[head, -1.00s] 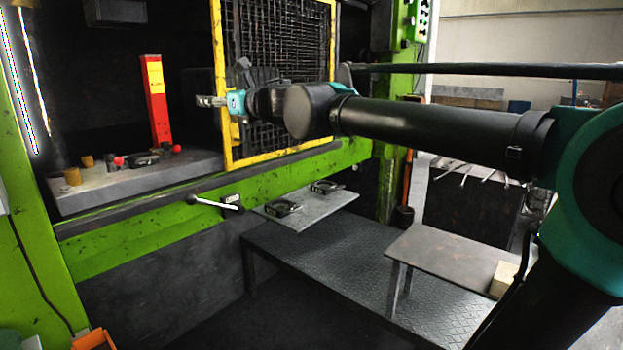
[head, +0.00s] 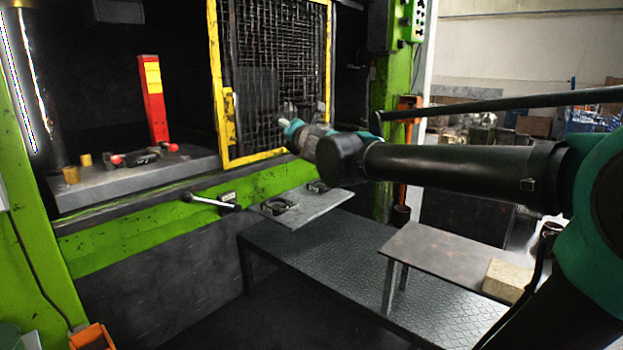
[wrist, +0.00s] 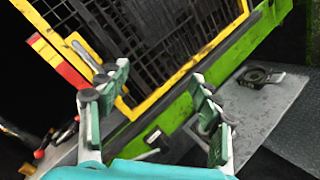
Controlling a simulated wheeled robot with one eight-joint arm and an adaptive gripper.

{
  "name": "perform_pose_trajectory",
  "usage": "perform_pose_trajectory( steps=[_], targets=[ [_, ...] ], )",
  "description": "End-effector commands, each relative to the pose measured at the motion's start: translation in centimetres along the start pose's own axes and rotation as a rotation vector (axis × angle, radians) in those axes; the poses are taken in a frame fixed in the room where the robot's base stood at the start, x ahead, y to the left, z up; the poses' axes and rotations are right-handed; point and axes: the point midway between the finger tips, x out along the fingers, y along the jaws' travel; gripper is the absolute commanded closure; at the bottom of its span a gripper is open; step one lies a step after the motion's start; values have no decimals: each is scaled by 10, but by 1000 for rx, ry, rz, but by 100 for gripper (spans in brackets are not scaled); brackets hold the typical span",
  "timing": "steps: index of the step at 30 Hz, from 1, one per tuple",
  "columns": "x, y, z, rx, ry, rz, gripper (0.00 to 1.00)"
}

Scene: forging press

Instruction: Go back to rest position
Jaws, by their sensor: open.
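My gripper (head: 283,121) is in front of the yellow-framed mesh guard (head: 228,100) of the green press, at the upper middle of the head view. In the wrist view my gripper (wrist: 160,95) has its two fingers spread apart with nothing between them. The guard's yellow frame and the green press beam show beyond the fingers. My arm reaches in from the right side of the head view.
A grey shelf (head: 300,210) carries dark parts (head: 277,205) below the guard. A lever (head: 212,202) sticks out from the beam. A red post (head: 154,100) stands on the press bed (head: 130,185). A low table (head: 440,255) holds a tan block (head: 508,279).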

Motion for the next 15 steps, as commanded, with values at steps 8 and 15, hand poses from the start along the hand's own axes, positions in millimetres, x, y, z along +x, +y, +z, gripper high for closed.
perform_pose_trajectory(
  steps=[8,15],
  targets=[
    [-55,-184,0,657,-206,-368,36],
    [-141,-317,-50,1232,-430,-662,36]
  ],
)
